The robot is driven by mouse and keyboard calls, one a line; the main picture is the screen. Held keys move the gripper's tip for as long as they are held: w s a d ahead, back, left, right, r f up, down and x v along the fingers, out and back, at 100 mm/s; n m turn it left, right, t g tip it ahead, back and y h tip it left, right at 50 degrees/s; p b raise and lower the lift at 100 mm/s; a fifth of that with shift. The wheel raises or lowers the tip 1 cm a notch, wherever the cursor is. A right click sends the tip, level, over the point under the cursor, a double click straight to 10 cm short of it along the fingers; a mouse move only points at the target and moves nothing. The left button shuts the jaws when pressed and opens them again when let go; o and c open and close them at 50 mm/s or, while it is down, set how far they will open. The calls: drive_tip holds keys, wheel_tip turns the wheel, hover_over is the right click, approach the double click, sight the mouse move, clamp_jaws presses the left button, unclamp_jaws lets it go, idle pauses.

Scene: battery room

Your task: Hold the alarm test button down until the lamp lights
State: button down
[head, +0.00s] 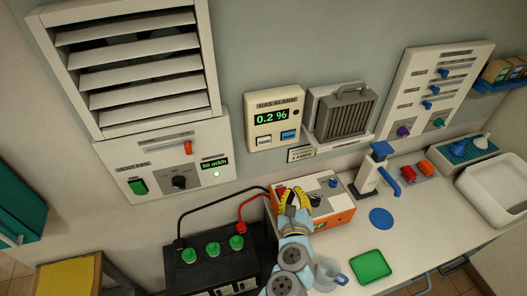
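The gas alarm (257,128) is a cream box on the wall with a green display reading 0.2 %. Below the display sit a pale button (264,141) and a blue button (288,136); their labels are too small to read. A small dark round spot (296,111), possibly the lamp, is at the box's right side and shows no glow. My gripper (293,203) is seen from behind, low in front of the orange and white charger box, well below the alarm and apart from its buttons. Its fingertips are not clear, against yellow and black parts.
A black battery (215,268) with red and black cables stands left of my arm. The charger box (338,216) is behind my gripper. A clear cup (328,272), green tray (370,266) and blue disc (381,218) lie right. A louvred vent (125,65) and heater (342,112) flank the alarm.

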sight(262, 145)
drive_tip(key=s+a+r+m+y+b, duration=0.1)
drive_tip(key=a+r+y, duration=0.3)
drive_tip(key=r+y, duration=0.2)
drive_tip(key=shift+s+a+m+y+b, duration=0.2)
drive_tip(key=shift+a+m+y+b, duration=0.1)
drive_tip(key=shift+b, duration=0.1)
drive_tip(key=shift+p+x, duration=0.8)
drive_tip(key=shift+x, duration=6.2)
drive_tip(key=shift+w, duration=0.1)
